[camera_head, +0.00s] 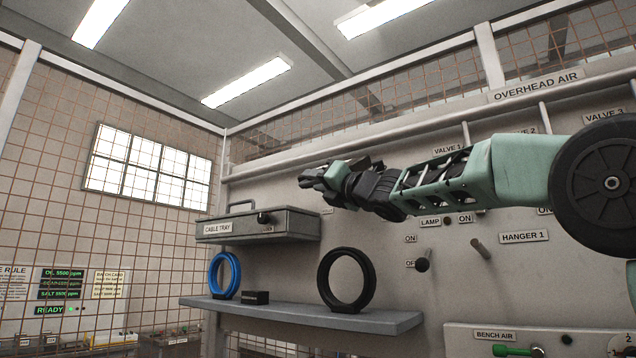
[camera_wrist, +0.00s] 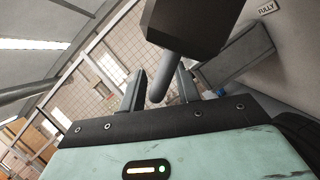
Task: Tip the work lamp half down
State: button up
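The work lamp (camera_wrist: 195,22) shows in the wrist view as a dark, blocky head at the top, with a grey rounded handle (camera_wrist: 163,78) sticking down from it. My gripper (camera_wrist: 160,88) has its two fingers apart, one on each side of the handle. I see no clear contact between fingers and handle. In the head view my gripper (camera_head: 312,178) is raised in front of the wall panel, left of the LAMP label. The lamp is mostly hidden there behind my gripper and wrist, and I cannot make out its tilt.
A grey cable tray box (camera_head: 258,225) sits left below my gripper. Under it, a shelf (camera_head: 300,312) holds a blue ring (camera_head: 224,276) and a black ring (camera_head: 346,281). A peg (camera_head: 481,248) and a dark lever knob (camera_head: 423,265) stick out of the panel.

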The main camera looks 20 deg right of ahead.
jog(key=b+v, duration=0.7)
jog(key=v, duration=1)
jog(key=shift+s, duration=0.2)
jog(key=shift+d, duration=0.1)
